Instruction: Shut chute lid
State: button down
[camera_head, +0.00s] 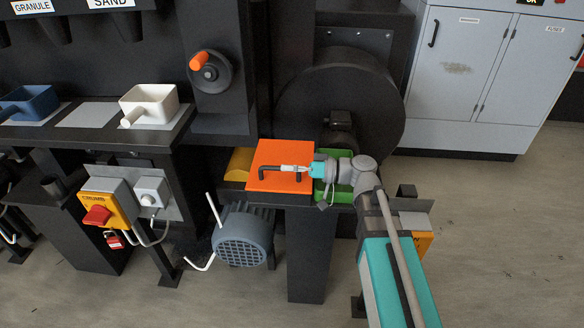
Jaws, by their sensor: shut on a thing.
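The chute lid appears to be the flat orange plate (285,152) on the dark machine bench in the middle of the picture. A black bar handle (268,168) stands on the plate. My gripper (293,169) reaches in from the right, low over the plate, and is shut on the black handle. The gripper hides part of the handle. The plate looks nearly level; I cannot tell whether it touches what is under it. The chute opening does not show.
A grey motor (242,238) hangs below. A big black drum (372,100) stands behind. White (150,100) and blue (40,100) scoops lie at the left.

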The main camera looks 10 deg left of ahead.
jog(key=c, duration=0.6)
grip_release()
jog(key=shift+s+a, duration=0.1)
jog(key=shift+s, duration=0.05)
jog(key=shift+c, duration=0.2)
jog(key=shift+d, duration=0.5)
jog(key=shift+w+d, duration=0.2)
jog(key=shift+d, duration=2.6)
jog(key=shift+w+d, duration=0.15)
jog(key=shift+d, duration=2.6)
